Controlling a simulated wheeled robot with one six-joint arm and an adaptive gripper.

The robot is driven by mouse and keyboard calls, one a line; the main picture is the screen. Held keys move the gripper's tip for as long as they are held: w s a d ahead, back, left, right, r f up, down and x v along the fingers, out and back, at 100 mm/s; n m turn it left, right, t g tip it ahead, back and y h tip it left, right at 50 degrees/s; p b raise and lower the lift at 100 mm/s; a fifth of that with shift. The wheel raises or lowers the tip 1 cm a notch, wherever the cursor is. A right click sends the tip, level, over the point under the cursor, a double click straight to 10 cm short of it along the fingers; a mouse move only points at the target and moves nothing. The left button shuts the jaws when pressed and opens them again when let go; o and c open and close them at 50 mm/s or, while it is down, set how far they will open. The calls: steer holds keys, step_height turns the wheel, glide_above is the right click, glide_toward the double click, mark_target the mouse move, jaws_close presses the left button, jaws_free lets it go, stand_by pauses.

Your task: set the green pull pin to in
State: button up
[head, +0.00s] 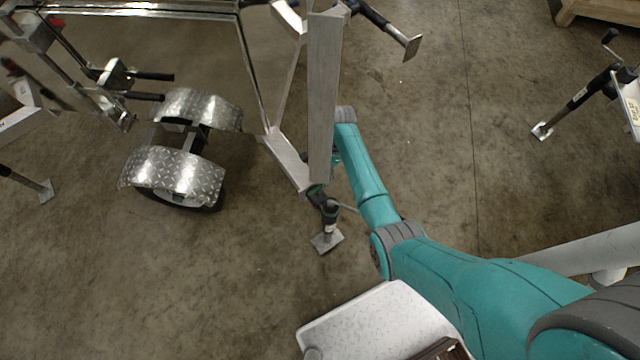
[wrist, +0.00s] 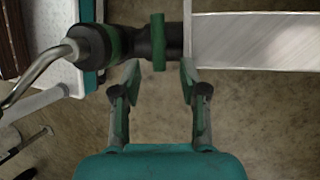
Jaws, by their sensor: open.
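In the wrist view a flat green bar, which looks like the green pull pin (wrist: 158,42), stands across the black jack body (wrist: 132,42), close to the end of a silver beam (wrist: 255,40). I cannot tell whether it is in or out. My gripper (wrist: 158,76) is open and empty; its two fingertips lie just below the bar, one to either side, with no clear contact. That beam hides most of my gripper and the pin there.
A bent metal crank handle (wrist: 38,72) sticks out left of the jack in the wrist view. A trailer wheel under a tread-plate fender (head: 172,170) is left of the jack in the head view. Another jack (head: 575,98) stands far right.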

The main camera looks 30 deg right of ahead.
steer(key=v, duration=0.6)
steer(key=shift+r, duration=0.3)
steer(key=shift+w+d, duration=0.15)
steer(key=shift+d, duration=0.05)
